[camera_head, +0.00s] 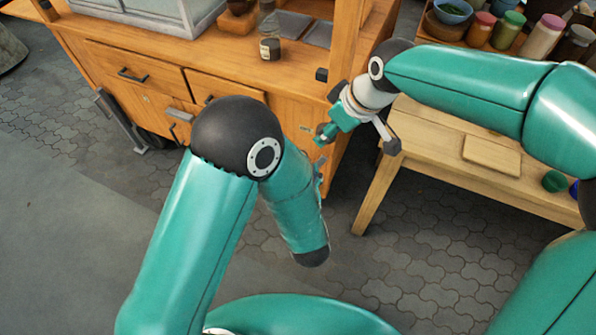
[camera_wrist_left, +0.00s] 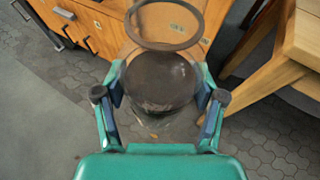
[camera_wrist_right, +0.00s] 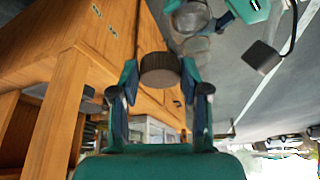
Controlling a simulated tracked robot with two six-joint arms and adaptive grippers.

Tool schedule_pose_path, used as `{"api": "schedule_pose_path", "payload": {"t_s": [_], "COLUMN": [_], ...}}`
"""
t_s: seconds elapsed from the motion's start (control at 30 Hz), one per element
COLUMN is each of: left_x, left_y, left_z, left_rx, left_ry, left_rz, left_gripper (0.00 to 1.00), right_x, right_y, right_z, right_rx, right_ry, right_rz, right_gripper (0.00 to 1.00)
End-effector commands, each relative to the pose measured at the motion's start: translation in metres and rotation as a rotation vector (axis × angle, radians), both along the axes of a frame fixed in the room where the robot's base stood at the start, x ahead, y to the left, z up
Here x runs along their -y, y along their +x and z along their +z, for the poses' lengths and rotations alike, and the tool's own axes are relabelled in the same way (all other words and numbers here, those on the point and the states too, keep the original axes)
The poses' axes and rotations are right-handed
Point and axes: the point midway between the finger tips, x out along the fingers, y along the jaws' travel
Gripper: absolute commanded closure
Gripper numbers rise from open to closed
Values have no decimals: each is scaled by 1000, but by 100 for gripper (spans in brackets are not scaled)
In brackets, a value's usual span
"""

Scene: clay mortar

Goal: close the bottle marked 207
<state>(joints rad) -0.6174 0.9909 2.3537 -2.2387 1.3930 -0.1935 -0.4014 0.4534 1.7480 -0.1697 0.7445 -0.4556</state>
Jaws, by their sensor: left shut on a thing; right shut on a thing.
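My left gripper (camera_wrist_left: 160,100) is shut on a clear glass bottle (camera_wrist_left: 160,82) with dark contents. Its round open rim (camera_wrist_left: 165,26) faces the upper part of the left wrist view, with no lid on it. My right gripper (camera_wrist_right: 160,88) is shut on a round dark brown lid (camera_wrist_right: 159,70) with a ribbed edge. In the head view the right gripper (camera_head: 326,132) is in front of the wooden cabinet; the left gripper is mostly hidden behind my left arm. A glass bottle (camera_wrist_right: 191,16) also shows at the top of the right wrist view, apart from the lid. No number is readable.
The wooden cabinet (camera_head: 140,75) stands behind the grippers, with a labelled jar (camera_head: 270,48) on its top. A low wooden table (camera_head: 440,135) stands to the right, with a board (camera_head: 492,154) on it. Several colourful jars stand behind it. Paved floor is free below.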

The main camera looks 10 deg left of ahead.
Motion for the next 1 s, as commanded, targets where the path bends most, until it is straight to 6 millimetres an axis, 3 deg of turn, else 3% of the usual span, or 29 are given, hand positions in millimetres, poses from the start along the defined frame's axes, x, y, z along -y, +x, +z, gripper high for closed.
{"api": "schedule_pose_path", "payload": {"t_s": [0.1,0.3,0.73,1.0], "left_x": [0,0,0,0], "left_y": [0,0,0,0], "left_z": [1,1,1,1], "left_rx": [3,3,3,3], "left_ry": [0,0,0,0], "left_rz": [0,0,0,0], "left_gripper": [93,93,93,93], "right_x": [-30,-53,-56,-56], "right_y": [-7,-19,-21,-21], "right_z": [16,25,25,6], "right_rx": [3,0,0,-3], "right_ry": [-1,-1,-1,-3], "right_rz": [48,100,107,108], "right_gripper": [65,65,65,65]}}
